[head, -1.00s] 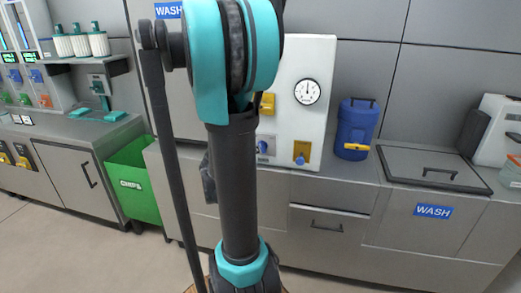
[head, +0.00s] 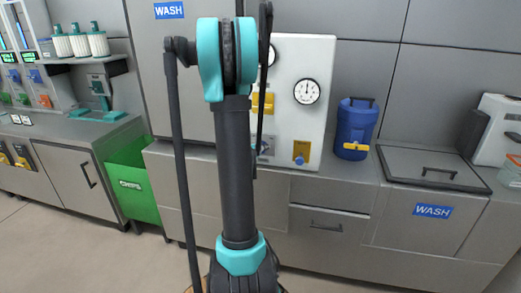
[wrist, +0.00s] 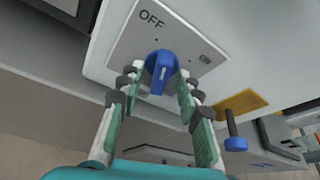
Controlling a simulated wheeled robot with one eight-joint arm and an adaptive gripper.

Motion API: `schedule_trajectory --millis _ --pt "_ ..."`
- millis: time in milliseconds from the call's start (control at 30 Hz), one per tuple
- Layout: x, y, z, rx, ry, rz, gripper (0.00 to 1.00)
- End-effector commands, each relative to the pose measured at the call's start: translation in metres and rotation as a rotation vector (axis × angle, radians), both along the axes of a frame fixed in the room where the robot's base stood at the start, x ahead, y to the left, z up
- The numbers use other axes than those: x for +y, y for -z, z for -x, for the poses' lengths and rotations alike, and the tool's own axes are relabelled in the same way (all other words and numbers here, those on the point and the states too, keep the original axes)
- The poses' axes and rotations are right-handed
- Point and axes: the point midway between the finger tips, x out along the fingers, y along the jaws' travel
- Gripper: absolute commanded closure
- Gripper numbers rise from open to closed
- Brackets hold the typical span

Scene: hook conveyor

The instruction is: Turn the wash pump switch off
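The wash pump switch is a blue rotary knob (wrist: 160,72) on a grey plate (wrist: 125,47) marked OFF at its upper left. A second small mark at the plate's right is too blurred to read. My gripper (wrist: 157,82) is open, with one finger on each side of the knob; I cannot tell whether either finger touches it. In the head view, the switch plate (head: 266,147) is low on the white panel (head: 318,65), partly hidden by my arm. My gripper is hidden there behind my arm.
A yellow plate with a blue knob (head: 301,152) is right of the switch; another yellow fitting (head: 264,103) is above it. A round gauge (head: 307,91) is on the panel. A blue jug (head: 357,120) stands on the counter to the right. A green bin (head: 135,185) is at left.

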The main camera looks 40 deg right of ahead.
Motion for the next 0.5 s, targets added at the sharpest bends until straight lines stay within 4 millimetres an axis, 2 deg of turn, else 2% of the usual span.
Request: schedule_trajectory --millis 233,500 --pt "-0.0002 0.0002 -0.0001 0.000 0.000 0.000 0.66" --pt "0.0000 0.0002 -0.0001 0.000 0.000 0.000 0.99"
